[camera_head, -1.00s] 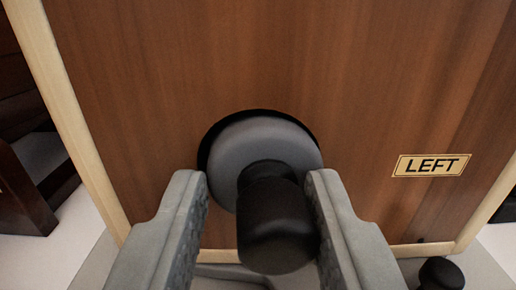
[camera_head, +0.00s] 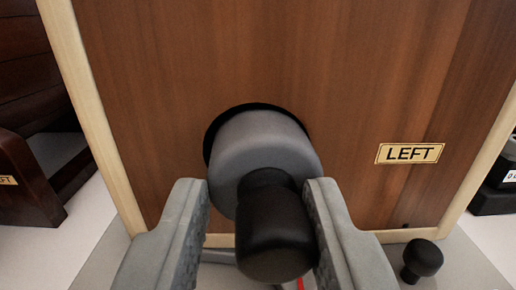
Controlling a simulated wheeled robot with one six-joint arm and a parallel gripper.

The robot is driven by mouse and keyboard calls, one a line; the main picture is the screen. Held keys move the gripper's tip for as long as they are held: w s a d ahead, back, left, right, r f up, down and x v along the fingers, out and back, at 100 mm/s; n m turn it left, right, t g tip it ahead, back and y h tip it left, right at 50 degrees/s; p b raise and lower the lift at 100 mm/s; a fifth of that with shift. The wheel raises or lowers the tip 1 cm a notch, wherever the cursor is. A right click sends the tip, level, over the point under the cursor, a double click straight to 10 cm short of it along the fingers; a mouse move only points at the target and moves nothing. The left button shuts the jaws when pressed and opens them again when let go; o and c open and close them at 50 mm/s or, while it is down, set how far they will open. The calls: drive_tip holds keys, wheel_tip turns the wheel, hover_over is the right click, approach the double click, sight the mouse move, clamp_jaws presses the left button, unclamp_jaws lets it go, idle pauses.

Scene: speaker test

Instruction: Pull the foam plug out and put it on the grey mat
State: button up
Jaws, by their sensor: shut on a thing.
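The foam plug (camera_head: 250,143) is a grey cylinder with a black knob (camera_head: 275,235) on its near end. It stands out from a round black-rimmed port (camera_head: 211,135) in the brown wooden speaker panel (camera_head: 270,60). Its far end is hidden, so I cannot tell how much is still inside the port. My gripper (camera_head: 262,215) has a finger on each side of the black knob and is shut on it.
A label reading LEFT (camera_head: 410,153) is on the panel. A small black knob-shaped object (camera_head: 422,260) stands at the lower right. A dark wooden piece (camera_head: 30,180) is at the left and a dark box (camera_head: 497,190) at the right edge.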

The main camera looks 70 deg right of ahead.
drive_tip(key=shift+v, duration=3.1)
clamp_jaws()
drive_tip(key=shift+r, duration=0.1)
drive_tip(key=shift+s+a, duration=0.1)
drive_tip(key=shift+a, duration=0.1)
